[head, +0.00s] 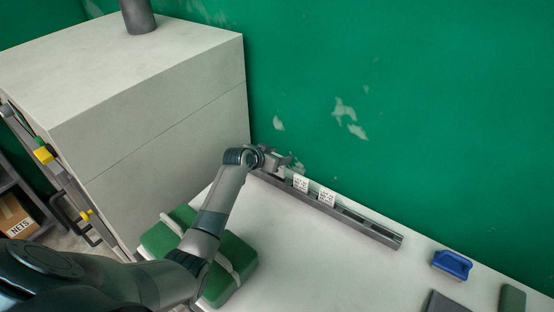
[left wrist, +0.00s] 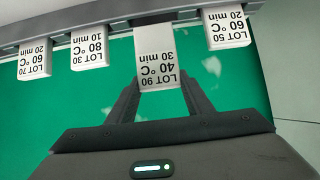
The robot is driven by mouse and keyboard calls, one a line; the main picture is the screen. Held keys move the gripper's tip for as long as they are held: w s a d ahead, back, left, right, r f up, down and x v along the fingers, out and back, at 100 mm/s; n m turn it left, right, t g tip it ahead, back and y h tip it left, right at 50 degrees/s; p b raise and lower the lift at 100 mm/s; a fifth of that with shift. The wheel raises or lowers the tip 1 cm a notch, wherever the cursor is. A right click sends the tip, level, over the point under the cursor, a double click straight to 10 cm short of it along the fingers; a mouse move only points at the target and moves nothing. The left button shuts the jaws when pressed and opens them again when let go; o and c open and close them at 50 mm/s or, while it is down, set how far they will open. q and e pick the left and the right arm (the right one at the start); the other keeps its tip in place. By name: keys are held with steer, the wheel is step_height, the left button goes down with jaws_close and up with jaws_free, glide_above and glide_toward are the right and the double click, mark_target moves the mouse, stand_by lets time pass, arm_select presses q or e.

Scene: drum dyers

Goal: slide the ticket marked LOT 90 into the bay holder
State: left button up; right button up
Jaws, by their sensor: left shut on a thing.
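The LOT 90 ticket (left wrist: 155,58) is a white card reading 40 °C, 30 min, upside down in the left wrist view. My left gripper (left wrist: 160,88) is shut on it, one dark finger at each side. The gripper (head: 284,163) is over the far left part of the bay holder in the head view. The bay holder (head: 360,223) is a long grey slotted rail, also along the top of the left wrist view (left wrist: 105,20). The ticket's bottom edge is close to or at the rail's slot; I cannot tell whether it is inside. My right gripper is not in view.
LOT 50 (left wrist: 226,28) stands on one side of the held ticket; LOT 30 (left wrist: 89,47) and LOT 70 (left wrist: 34,60) stand on the other. A green wall (head: 400,110) rises behind. A green strapped bundle (head: 222,285) and a blue object (head: 452,264) lie on the white table (head: 310,265).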

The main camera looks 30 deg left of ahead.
arm_select(q)
steer(key=w+d+r, duration=0.3)
steer(key=d+r, duration=0.3)
steer(key=d, duration=0.4)
steer(key=shift+w+d+r, duration=0.15)
steer(key=shift+w+d, duration=0.2)
steer(key=shift+d, duration=0.05)
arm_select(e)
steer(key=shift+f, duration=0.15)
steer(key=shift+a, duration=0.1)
